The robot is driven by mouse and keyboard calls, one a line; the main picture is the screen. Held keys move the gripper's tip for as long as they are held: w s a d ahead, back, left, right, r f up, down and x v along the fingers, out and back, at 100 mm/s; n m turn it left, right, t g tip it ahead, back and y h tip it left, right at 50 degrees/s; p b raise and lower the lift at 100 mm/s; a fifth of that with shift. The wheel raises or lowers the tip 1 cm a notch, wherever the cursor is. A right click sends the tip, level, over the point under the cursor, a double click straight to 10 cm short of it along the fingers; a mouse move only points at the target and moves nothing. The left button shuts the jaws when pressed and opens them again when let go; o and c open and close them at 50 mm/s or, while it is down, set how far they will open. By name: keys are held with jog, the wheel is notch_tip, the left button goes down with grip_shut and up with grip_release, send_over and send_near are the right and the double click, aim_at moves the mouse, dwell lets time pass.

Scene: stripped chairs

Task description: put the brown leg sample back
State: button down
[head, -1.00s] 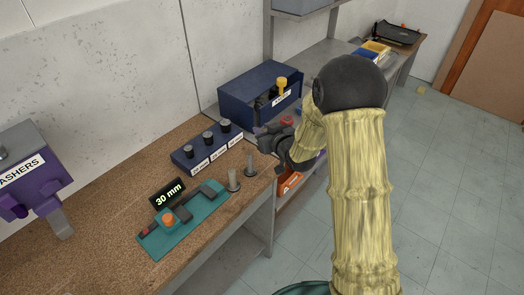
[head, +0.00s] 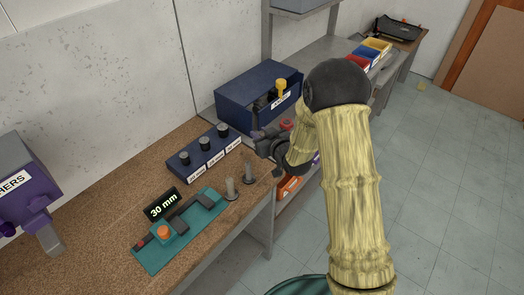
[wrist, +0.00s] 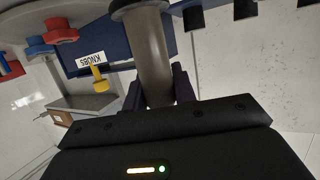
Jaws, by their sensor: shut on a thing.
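My gripper (head: 264,142) is beside the right end of the blue block, just in front of the blue KNOBS box, in the head view. In the wrist view my gripper (wrist: 157,92) is shut on a brown-grey cylinder, the brown leg sample (wrist: 154,50). It has a dark round disc at its far end.
The blue block (head: 204,163) carries several black-topped plugs with millimetre labels. The teal board (head: 165,245) has a display (head: 163,204) reading 30 mm. The KNOBS box (head: 245,92) stands behind. A purple WASHERS box (head: 25,190) is at left. Bare bench lies at front left.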

jog(key=shift+w+d+f, duration=0.1)
jog(key=shift+f, duration=0.5)
jog(key=shift+w+d+f, duration=0.1)
jog(key=shift+f, duration=0.45)
jog(key=shift+f+p, duration=0.6)
jog(key=shift+f, duration=1.45)
jog(key=shift+f, duration=0.1)
jog(key=c, duration=1.2)
grip_release()
jog(key=shift+c, duration=0.2)
jog(key=shift+o, duration=0.6)
jog(key=shift+w, duration=0.1)
